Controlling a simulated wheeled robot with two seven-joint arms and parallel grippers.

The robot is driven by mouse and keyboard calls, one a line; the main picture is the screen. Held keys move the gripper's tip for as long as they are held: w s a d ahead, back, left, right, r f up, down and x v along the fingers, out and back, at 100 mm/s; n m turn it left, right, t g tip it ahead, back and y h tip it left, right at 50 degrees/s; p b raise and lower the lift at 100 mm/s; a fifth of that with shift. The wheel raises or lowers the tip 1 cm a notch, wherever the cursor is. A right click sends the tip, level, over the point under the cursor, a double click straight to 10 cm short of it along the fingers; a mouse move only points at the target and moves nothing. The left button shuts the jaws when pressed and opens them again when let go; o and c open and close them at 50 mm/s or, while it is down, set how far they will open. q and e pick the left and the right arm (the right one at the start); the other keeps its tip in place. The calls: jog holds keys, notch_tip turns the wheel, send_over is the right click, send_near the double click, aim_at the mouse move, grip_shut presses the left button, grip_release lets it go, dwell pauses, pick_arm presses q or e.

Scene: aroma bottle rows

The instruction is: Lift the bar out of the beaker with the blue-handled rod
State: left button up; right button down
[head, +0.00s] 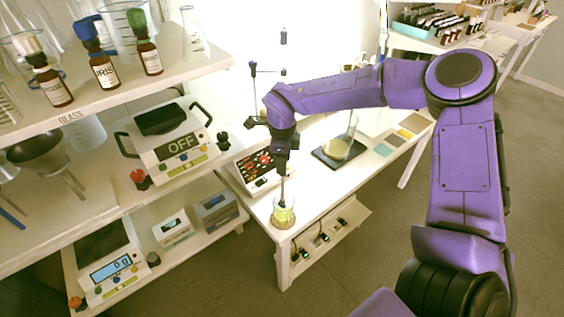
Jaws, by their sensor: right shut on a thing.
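My right gripper (282,157) points straight down above the front corner of the white bench. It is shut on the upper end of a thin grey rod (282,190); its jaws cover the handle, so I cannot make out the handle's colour. The rod stands about upright, with its lower end inside a small glass beaker (283,216) of yellowish liquid. The bar is not discernible in the beaker. My left gripper is out of view.
A control device with red marks (252,172) sits just behind the beaker. A larger beaker of pale liquid (338,147) stands on a dark plate (328,159) to the right. Shelves with bottles and a balance (170,140) fill the left. The beaker is near the bench edge.

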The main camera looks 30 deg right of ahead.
jog(key=shift+r+p, duration=2.05)
jog(key=shift+r, duration=0.4)
jog(key=shift+r+p, duration=0.55)
jog(key=shift+r, duration=0.65)
